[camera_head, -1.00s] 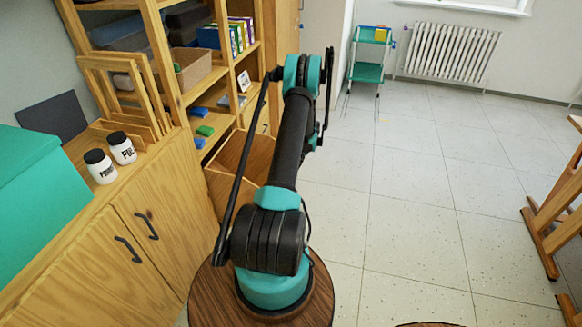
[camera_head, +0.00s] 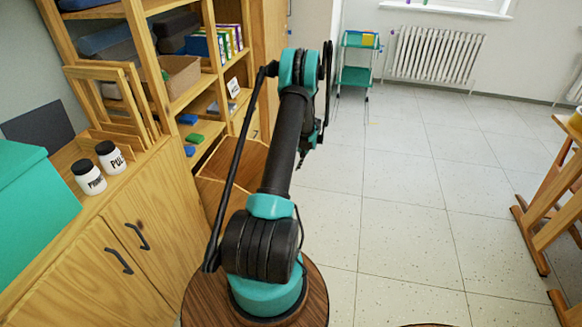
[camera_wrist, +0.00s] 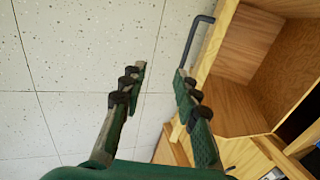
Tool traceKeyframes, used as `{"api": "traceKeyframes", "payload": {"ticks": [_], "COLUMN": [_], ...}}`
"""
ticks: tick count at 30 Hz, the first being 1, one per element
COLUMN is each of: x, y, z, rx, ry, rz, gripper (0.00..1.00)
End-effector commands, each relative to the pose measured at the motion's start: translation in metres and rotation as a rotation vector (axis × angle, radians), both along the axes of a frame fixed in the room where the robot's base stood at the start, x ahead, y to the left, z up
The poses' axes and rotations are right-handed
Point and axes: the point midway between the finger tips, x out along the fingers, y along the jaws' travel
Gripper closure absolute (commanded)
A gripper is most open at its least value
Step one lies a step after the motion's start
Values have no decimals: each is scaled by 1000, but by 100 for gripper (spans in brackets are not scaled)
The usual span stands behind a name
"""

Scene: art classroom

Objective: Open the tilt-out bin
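The tilt-out bin (camera_head: 228,192) is a wooden box low in the shelf unit, partly hidden behind my arm in the head view. It stands tilted outward, with its inside showing. In the wrist view the bin (camera_wrist: 228,108) is at the right, its open inside facing the camera. Its dark bar handle (camera_wrist: 196,40) is on the outer side of the front panel. My gripper (camera_wrist: 160,72) is open and empty, with floor between its fingers. The right fingertip is at the handle's lower end; I cannot tell whether they touch. The gripper is mostly hidden in the head view.
A wooden cabinet (camera_head: 150,225) with two jars (camera_head: 100,167) and a teal box (camera_head: 35,205) stands at left. Shelves (camera_head: 190,85) rise above the bin. A teal cart (camera_head: 357,76) and radiator (camera_head: 435,55) are far back. A wooden easel or table leg (camera_head: 545,220) stands right. The middle floor is clear.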

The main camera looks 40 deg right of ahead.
Motion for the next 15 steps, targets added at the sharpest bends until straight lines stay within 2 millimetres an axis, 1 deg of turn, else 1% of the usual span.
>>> {"api": "traceKeyframes", "payload": {"ticks": [15], "x": [-19], "y": [-14], "z": [24], "rx": [0], "ry": [0], "rz": [-1], "gripper": [69]}}
